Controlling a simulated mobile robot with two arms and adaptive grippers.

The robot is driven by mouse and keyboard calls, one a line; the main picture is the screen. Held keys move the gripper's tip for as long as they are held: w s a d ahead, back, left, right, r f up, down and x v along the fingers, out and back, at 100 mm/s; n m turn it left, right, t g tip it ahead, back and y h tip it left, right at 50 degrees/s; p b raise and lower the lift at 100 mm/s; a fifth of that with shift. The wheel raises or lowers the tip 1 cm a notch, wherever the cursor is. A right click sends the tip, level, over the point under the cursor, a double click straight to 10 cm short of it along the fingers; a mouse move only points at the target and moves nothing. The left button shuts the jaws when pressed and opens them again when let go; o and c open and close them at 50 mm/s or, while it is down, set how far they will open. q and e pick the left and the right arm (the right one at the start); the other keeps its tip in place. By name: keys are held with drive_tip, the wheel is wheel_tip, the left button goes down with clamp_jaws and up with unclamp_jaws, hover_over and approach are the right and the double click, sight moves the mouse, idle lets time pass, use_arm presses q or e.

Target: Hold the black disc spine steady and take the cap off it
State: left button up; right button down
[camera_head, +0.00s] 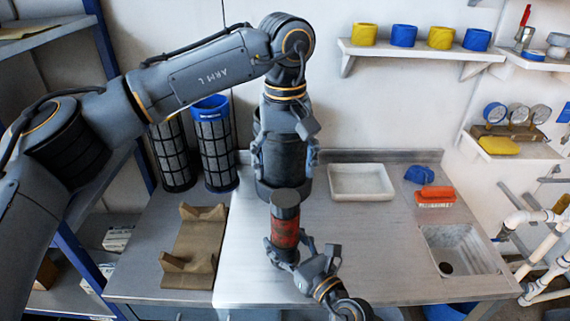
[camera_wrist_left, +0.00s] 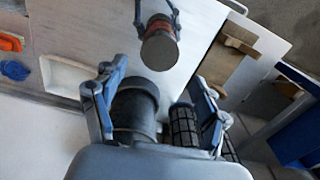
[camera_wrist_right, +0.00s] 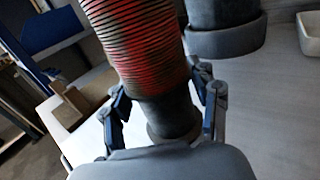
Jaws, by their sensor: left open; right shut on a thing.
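The disc spine (camera_head: 286,233), dark with red-stained ribs, stands upright at the counter's front. My right gripper (camera_head: 302,262) is shut on its lower part; the right wrist view shows the dark lower section (camera_wrist_right: 168,115) between the fingers. Its flat dark top is bare. A wide dark cylinder with a flared rim, apparently the cap (camera_head: 283,158), is behind the spine and apart from it. In the right wrist view the cap (camera_wrist_right: 225,38) appears to stand rim-down on the counter. My left gripper (camera_wrist_left: 158,105) is open, its fingers on either side of the cap with gaps.
Two dark mesh cylinders (camera_head: 214,150) stand at the back left. A brown cradle (camera_head: 195,245) lies in front of them. A white tray (camera_head: 361,182), a blue cloth (camera_head: 419,174), an orange brush (camera_head: 435,196) and a sink (camera_head: 460,250) are to the right. The middle right is clear.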

sight(285, 197)
use_arm(q)
drive_tip(key=m, duration=0.5)
drive_tip(key=shift+f, duration=4.05)
